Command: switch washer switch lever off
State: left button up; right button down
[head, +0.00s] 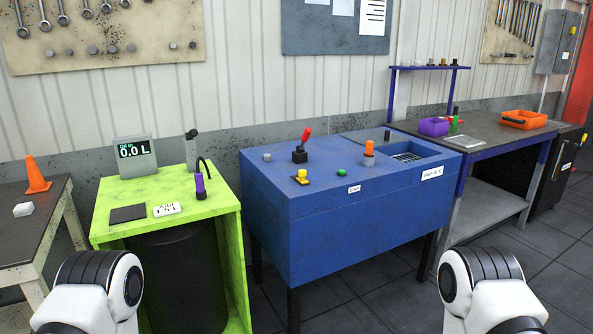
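The washer is a blue cabinet (336,223) on dark legs in the middle of the head view. On its top stands a lever with a red handle (306,134) on a black base (299,155). The red handle points up and leans slightly to the right. I cannot read any on or off marking beside it. Only white links of my two arms show at the bottom left and bottom right. Both grippers are out of view, and nothing of mine touches the lever.
Near the lever are a yellow button (302,176), a grey knob (267,156), a green button (342,172) and an orange-topped post (369,150). A lime green stand (229,262) is at the left, with a workbench (474,137) at the right. Floor shows in front right.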

aim_at(308, 131)
jog(key=i+l+u, duration=0.75)
jog(key=l, duration=0.3)
jog(key=i+l+u, duration=0.5)
jog(key=l, duration=0.4)
jog(key=k+j, duration=0.05)
